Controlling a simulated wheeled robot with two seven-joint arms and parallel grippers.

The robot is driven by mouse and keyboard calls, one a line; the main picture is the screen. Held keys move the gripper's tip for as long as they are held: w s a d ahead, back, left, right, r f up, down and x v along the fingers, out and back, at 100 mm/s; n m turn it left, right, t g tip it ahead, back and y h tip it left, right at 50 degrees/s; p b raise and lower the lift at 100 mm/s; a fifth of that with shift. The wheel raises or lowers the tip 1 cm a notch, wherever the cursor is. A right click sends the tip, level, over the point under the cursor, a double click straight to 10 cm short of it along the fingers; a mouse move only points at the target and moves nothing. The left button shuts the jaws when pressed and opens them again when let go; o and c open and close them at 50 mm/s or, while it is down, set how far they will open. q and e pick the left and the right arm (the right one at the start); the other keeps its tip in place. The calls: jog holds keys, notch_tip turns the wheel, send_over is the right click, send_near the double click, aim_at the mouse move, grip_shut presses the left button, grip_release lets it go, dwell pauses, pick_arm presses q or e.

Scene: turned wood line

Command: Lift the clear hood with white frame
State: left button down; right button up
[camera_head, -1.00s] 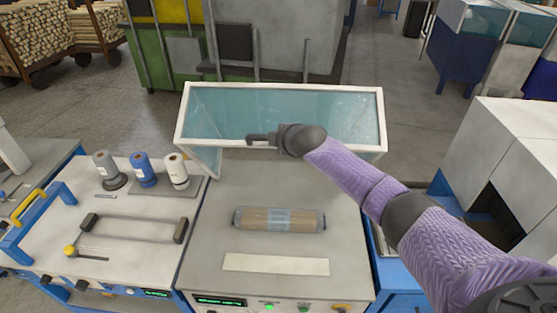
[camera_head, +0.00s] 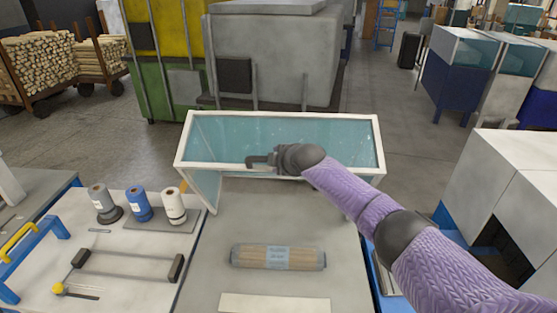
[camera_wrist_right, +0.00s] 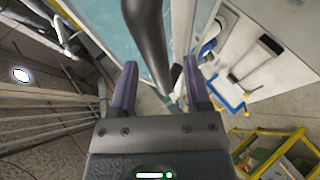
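The clear hood with a white frame (camera_head: 283,116) stands raised and tilted over the back of a grey machine table, its bluish panel facing up. My right arm reaches in from the right, with its gripper (camera_head: 262,160) at the hood's front edge. In the right wrist view a dark bar (camera_wrist_right: 148,35), seemingly the hood's handle, runs between the fingers of my right gripper (camera_wrist_right: 160,84). The fingers are apart, with gaps visible beside the bar. The white frame and bluish panel (camera_wrist_right: 100,22) show there too. My left gripper is not in view.
A clear-wrapped bundle of wooden sticks (camera_head: 278,257) lies on the grey table (camera_head: 215,262) below the hood. Three spools (camera_head: 139,204) stand on the bench to the left. A white cabinet (camera_head: 510,180) stands to the right.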

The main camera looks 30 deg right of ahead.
jog(key=shift+s, duration=0.1)
jog(key=v, duration=0.9)
jog(key=shift+s+r, duration=0.3)
jog(key=shift+s, duration=0.05)
